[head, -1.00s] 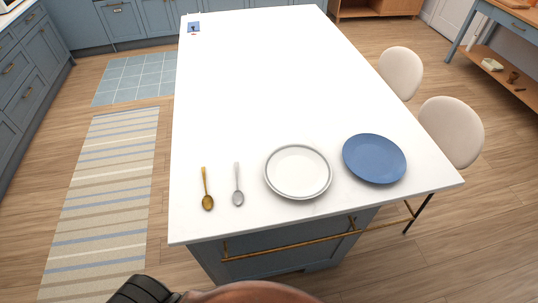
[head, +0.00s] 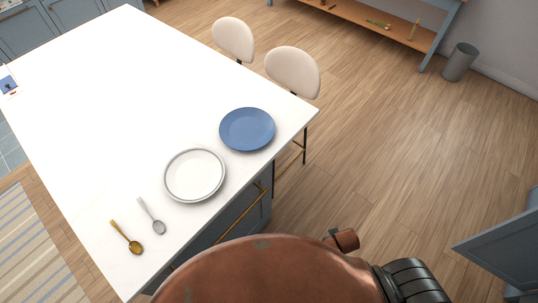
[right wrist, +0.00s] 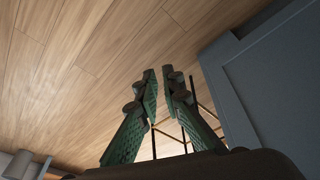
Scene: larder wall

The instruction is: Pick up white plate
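The white plate (head: 194,175) has a grey rim and lies flat on the white island top, near its edge, in the head view. A blue plate (head: 247,129) lies beside it, up and to the right. My right gripper (right wrist: 160,74) shows in the right wrist view. Its two green-padded fingers stand apart with nothing between them, and the floor and thin table legs or bars show beyond. The white plate is not in the right wrist view. My left gripper is in neither view.
A gold spoon (head: 127,238) and a silver spoon (head: 152,217) lie left of the white plate on the island (head: 120,110). A grey bin (head: 460,62) stands by the wall. The wooden floor to the right is clear.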

